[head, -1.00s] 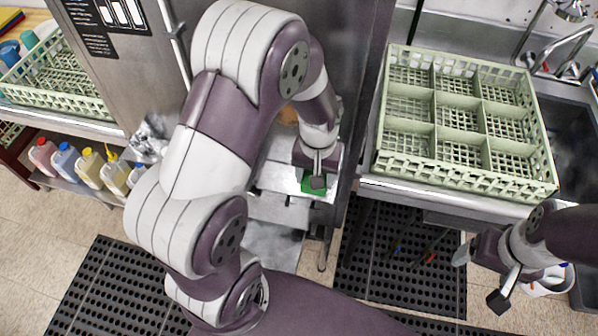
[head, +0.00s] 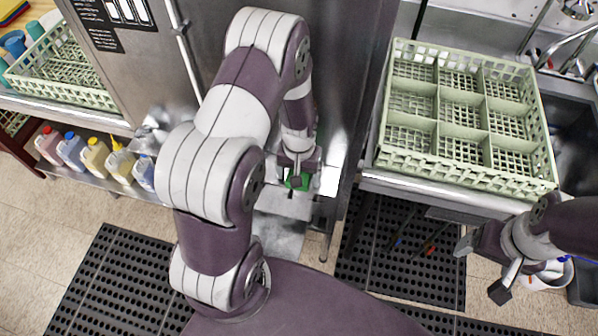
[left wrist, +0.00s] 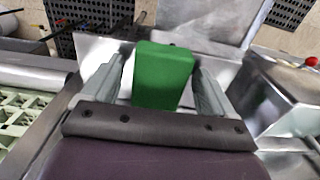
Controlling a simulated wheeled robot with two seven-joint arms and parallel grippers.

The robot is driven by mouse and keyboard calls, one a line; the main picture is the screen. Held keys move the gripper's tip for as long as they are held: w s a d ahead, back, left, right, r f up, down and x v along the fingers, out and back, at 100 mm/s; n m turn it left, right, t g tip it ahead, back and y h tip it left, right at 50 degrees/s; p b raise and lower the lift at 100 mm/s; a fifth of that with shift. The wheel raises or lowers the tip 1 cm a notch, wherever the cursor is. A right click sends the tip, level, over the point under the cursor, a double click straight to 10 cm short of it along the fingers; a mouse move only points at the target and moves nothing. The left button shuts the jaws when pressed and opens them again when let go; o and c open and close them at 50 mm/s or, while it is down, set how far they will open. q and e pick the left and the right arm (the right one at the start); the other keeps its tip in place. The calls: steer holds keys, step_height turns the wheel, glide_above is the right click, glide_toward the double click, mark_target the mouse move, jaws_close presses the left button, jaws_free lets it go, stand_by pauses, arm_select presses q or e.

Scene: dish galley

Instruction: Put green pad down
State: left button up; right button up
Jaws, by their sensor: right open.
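The green pad (head: 299,181) is at the steel ledge in front of the tall steel machine in the head view, partly hidden by my left gripper (head: 298,184). In the left wrist view the green pad (left wrist: 163,78) lies between the two fingers of my left gripper (left wrist: 157,90), with a visible gap on each side. The left gripper looks open around the pad. The pad appears to rest on the steel surface, though its underside is hidden. My right gripper (head: 482,267) is open and empty over the floor at the right.
A pale green compartment rack (head: 437,120) stands on the steel counter at the right, beside a sink. Another rack (head: 62,75) and several coloured bottles (head: 95,158) are at the left. The tall steel machine (head: 215,40) stands close behind my left arm.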

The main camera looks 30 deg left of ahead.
arm_select(q)
steer(key=shift+r, duration=0.1)
steer(key=shift+r, duration=0.2)
step_height(320, 180, up, 12)
steer(key=f+b, duration=0.1)
steer(key=b, duration=0.1)
steer(key=s+d+r+m+t, duration=0.1)
steer(key=s+d+r+m, duration=0.1)
steer(key=s+d, duration=0.3)
steer(key=s, duration=0.3)
steer(key=shift+s+d+m+b, duration=0.15)
steer(key=shift+s+m+b, duration=0.15)
steer(key=shift+m+b, duration=0.1)
steer(key=shift+r, duration=0.1)
